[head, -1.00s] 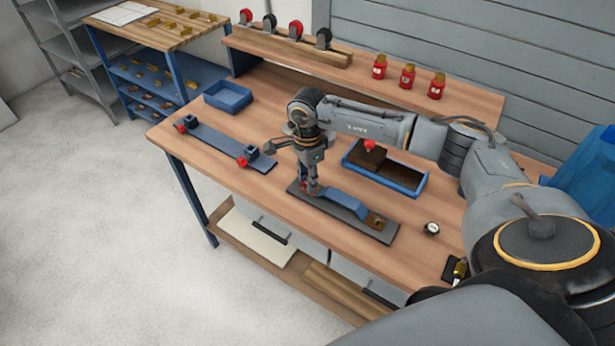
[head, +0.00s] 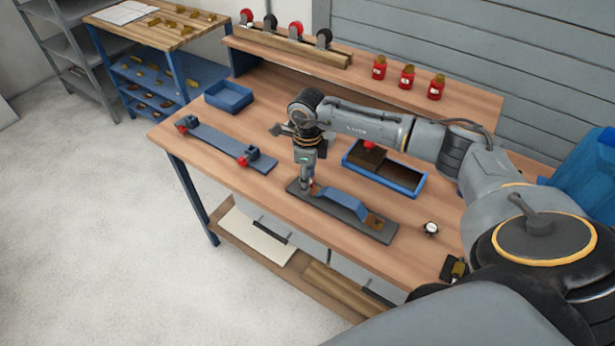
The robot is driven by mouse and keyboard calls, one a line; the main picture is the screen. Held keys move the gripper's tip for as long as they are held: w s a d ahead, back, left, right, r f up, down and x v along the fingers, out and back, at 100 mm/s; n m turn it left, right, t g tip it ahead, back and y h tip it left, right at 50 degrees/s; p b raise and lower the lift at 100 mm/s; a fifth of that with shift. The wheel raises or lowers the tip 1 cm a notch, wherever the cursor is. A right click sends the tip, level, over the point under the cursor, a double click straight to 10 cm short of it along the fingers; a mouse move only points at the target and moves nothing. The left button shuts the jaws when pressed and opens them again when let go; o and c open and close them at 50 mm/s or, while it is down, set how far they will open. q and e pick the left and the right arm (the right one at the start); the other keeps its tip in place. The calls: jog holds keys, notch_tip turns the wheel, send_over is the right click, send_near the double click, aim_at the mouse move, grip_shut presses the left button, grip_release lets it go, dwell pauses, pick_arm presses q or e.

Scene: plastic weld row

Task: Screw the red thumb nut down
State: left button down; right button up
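My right gripper (head: 306,186) points straight down at the left end of a dark base plate (head: 377,233) on the workbench. A blue part (head: 342,203) lies along this plate, with a brown piece (head: 375,222) at its right end. A small bit of red (head: 313,184), perhaps the red thumb nut, shows right beside the fingertips. The fingers hide most of it, and I cannot tell whether they are closed on it. My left gripper is out of view.
A clamp rail (head: 215,144) with red knobs lies to the left. A blue tray (head: 405,190) with a brown block stands behind the plate. An empty blue bin (head: 229,96), a round gauge (head: 431,228) and red bottles (head: 407,76) on the shelf are nearby.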

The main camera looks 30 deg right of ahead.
jog(key=shift+f+n, duration=0.1)
jog(key=shift+n, duration=0.2)
jog(key=n+b, duration=0.3)
jog(key=n, duration=0.1)
jog(key=shift+f, duration=0.15)
jog(key=n+b, duration=0.2)
jog(key=n, duration=0.2)
jog(key=shift+s+n, duration=0.1)
jog(key=shift+n, duration=0.2)
jog(key=n+b, duration=0.2)
jog(key=n, duration=0.2)
jog(key=n+b, duration=0.2)
jog(key=n, duration=0.2)
jog(key=shift+s+n, duration=0.1)
jog(key=shift+n, duration=0.3)
jog(key=n+b, duration=0.1)
jog(key=n, duration=0.3)
jog(key=shift+n, duration=0.5)
